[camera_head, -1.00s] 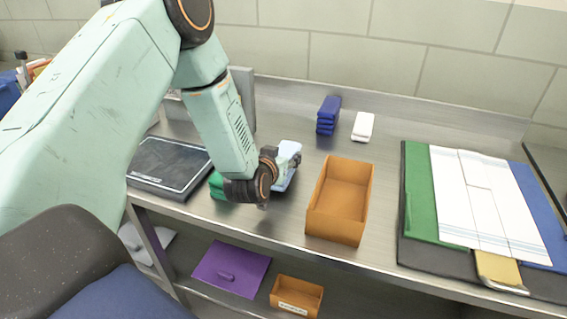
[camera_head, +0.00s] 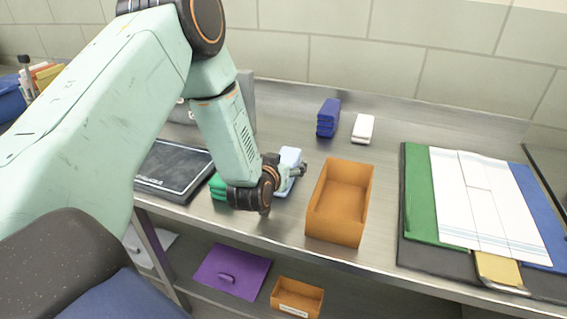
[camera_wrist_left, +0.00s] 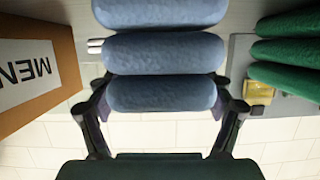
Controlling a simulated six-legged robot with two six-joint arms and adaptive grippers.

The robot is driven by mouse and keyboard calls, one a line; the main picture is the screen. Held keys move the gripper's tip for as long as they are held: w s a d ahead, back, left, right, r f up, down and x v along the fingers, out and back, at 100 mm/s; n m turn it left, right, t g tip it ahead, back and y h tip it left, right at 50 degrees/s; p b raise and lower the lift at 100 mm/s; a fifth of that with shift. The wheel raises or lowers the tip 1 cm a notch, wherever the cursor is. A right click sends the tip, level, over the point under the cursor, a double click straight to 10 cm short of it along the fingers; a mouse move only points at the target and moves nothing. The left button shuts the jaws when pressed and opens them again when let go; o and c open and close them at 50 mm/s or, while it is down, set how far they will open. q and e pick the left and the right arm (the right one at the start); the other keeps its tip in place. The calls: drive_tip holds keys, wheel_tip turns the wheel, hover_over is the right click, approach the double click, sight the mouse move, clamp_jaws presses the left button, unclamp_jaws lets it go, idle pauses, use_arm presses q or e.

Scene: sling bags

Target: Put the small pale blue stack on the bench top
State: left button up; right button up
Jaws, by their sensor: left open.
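The small pale blue stack (camera_head: 289,157) is on the steel bench top (camera_head: 285,226), partly hidden behind my left gripper. My left gripper (camera_head: 299,171) is at the stack, low over the bench. In the left wrist view the stack (camera_wrist_left: 160,52) shows as rounded folded layers between the two fingers of the gripper (camera_wrist_left: 163,88). The jaws are open, with one finger on each side of the stack. Whether either finger touches it I cannot tell. My right gripper is not in view.
A green stack (camera_head: 217,187) is close on the left and an orange bin (camera_head: 341,233) close on the right. Dark blue (camera_head: 328,117) and white (camera_head: 363,128) stacks stand behind. A dark tablet-like slab (camera_head: 172,168) lies left. Bare bench lies in front.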

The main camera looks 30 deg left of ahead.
use_arm(q)
drive_tip(key=shift+s+a, duration=0.1)
drive_tip(key=shift+s, duration=0.1)
drive_tip(key=p+v, duration=0.1)
drive_tip(key=v, duration=1)
drive_tip(key=shift+s+d+r, duration=0.2)
drive_tip(key=shift+s, duration=0.1)
